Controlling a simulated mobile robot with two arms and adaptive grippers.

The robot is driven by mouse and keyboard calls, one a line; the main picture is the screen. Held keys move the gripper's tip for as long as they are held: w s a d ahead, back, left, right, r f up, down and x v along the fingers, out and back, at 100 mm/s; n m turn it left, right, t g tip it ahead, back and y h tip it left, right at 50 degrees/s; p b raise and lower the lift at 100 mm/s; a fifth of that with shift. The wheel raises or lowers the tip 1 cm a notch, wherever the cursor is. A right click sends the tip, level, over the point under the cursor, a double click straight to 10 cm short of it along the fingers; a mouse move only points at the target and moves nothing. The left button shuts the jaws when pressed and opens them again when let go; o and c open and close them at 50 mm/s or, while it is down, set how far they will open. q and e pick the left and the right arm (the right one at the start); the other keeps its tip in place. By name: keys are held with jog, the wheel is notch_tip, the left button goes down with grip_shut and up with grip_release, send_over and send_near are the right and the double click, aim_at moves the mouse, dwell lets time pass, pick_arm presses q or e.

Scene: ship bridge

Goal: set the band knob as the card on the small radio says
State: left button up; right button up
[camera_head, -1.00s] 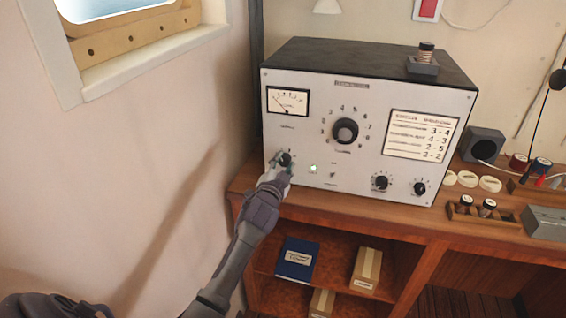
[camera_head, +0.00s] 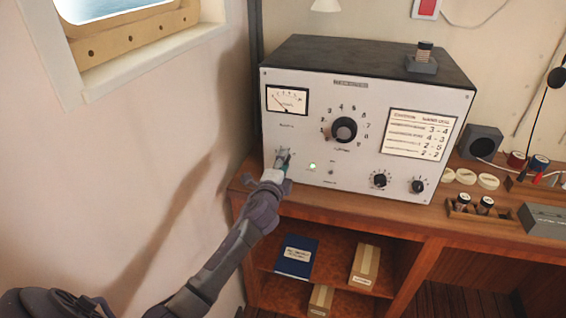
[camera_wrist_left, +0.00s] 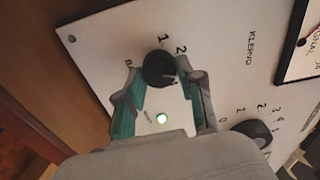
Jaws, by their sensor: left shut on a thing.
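The radio (camera_head: 300,80) is a white-fronted box with a dark top on the wooden desk. Its front bears a card (camera_head: 420,135) with rows of number pairs, 3-4, 4-3, 2-5 and 2-2; the words beside them are too small to read. My left gripper (camera_head: 282,160) is at the lower left of the front, its fingers around a small black knob (camera_wrist_left: 158,68). The wrist view shows marks 1 and 2 beside this knob, and another mark partly legible; its setting is unclear. The gripper hides the knob in the head view. My right gripper is out of view.
A large numbered dial knob (camera_head: 344,130) sits mid-front, with two smaller knobs (camera_head: 380,180) (camera_head: 417,186) at lower right. A green lamp (camera_head: 312,166) glows beside my gripper. A grey speaker-like box (camera_head: 481,142) stands right. The wall is close on the left.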

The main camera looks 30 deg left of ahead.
pick_arm(q)
jog(key=shift+m, duration=0.3)
jog(key=o, duration=1.1)
jog(key=shift+o, duration=0.2)
jog(key=v, duration=1.2)
